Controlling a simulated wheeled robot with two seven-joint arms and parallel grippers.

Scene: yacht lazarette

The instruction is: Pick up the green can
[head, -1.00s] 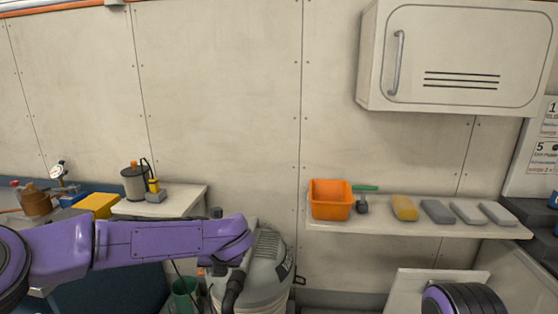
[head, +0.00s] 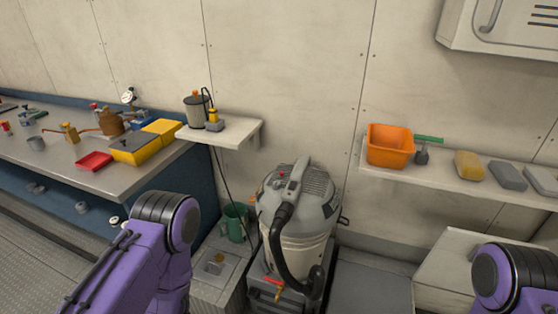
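A green can (head: 235,222) stands low on the left side of the grey vacuum cleaner, above a grey boxy ledge. A dark cord hangs down in front of it, and its lower part is hard to make out. My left arm shows as a purple link at the lower left, left of the can, but its gripper is out of the picture. My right arm shows only as a purple link at the lower right edge, and its gripper is also out of view.
The bulky vacuum cleaner (head: 298,215), with its black hose, stands right beside the can. A small wall shelf (head: 240,130) sits above the can. A workbench (head: 60,155) with several tools is at the left. An orange bin (head: 390,146) stands on the right shelf (head: 440,180).

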